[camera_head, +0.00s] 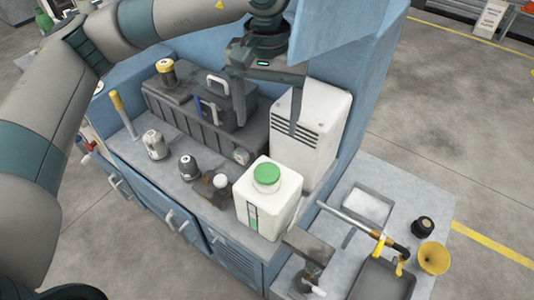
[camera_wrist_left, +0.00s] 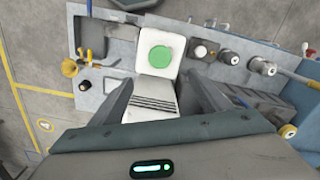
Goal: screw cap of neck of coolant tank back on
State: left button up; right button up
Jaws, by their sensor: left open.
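The coolant tank (camera_head: 268,214) is a white, upright, box-shaped container on the grey bench top, and it also shows in the left wrist view (camera_wrist_left: 158,39). A round green cap (camera_head: 266,174) sits on top of it, over the neck; in the left wrist view the cap (camera_wrist_left: 160,56) shows from above. I cannot tell how tightly it is seated. My left gripper (camera_head: 267,128) is open and empty, above and behind the tank, with its fingers apart in front of the white louvred box; the fingers also show in the left wrist view (camera_wrist_left: 163,88). My right gripper is not seen.
The white louvred box (camera_head: 311,137) stands close behind the tank. Grey-and-black containers (camera_head: 155,145) and a white-capped item (camera_head: 220,182) stand left of it. A yellow funnel (camera_head: 433,258), a black jar (camera_head: 423,227) and a tray (camera_head: 383,281) lie on the right bench.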

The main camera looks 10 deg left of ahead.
pick_arm(q)
jog(key=p, duration=0.3)
send_over(267, 172)
notch_tip(267, 172, down, 8)
jog(key=shift+f, duration=0.1)
notch_tip(267, 172, down, 6)
jog(key=shift+f+p, duration=0.1)
jog(key=shift+p, duration=0.6)
jog(key=shift+f, duration=0.8)
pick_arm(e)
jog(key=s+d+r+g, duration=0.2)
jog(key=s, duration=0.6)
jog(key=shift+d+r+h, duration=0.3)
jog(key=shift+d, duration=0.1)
